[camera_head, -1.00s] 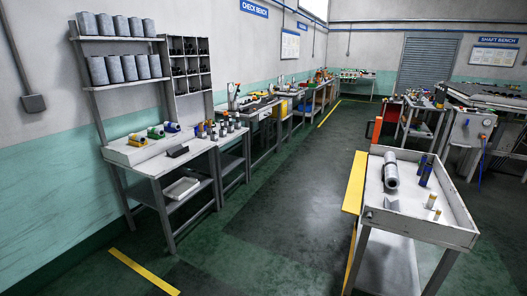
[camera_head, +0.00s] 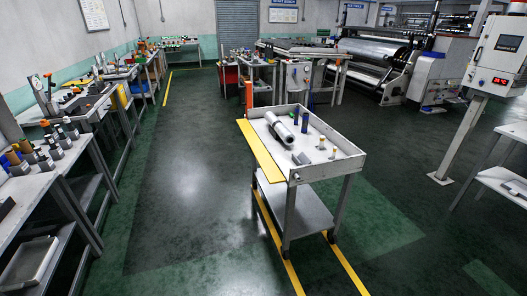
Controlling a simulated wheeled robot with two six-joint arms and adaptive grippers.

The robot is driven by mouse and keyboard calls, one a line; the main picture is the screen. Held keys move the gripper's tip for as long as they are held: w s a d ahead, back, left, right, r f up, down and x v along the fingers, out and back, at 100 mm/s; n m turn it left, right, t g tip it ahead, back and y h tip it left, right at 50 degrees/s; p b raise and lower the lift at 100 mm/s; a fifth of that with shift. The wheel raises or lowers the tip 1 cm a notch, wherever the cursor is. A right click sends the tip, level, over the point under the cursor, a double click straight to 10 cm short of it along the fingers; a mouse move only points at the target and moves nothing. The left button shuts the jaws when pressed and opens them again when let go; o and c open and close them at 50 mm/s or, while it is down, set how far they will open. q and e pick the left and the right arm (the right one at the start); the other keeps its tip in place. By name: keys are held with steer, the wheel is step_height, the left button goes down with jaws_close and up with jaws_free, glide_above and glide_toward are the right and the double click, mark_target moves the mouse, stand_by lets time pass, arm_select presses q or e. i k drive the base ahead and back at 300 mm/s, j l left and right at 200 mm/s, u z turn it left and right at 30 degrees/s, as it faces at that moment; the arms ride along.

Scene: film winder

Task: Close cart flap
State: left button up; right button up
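The grey cart (camera_head: 327,172) stands near the middle of the head view, inside yellow floor lines. Its yellow flap (camera_head: 261,151) runs along the cart's left side. The flap sticks outward from the tray's edge and looks roughly level, so it appears open. Neither of my grippers shows in the view.
Workbenches (camera_head: 83,120) with tools line the left wall. A control cabinet on a post (camera_head: 495,60) and a low white table (camera_head: 507,181) stand at the right. A winding machine (camera_head: 385,60) is behind the cart. The floor left of the cart (camera_head: 185,180) is clear.

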mark_target(272, 175)
steer(key=i+j+z, duration=0.5)
steer(key=z, duration=0.25)
steer(key=i+j+z, duration=0.15)
steer(key=j+z, duration=0.2)
steer(key=j, duration=0.15)
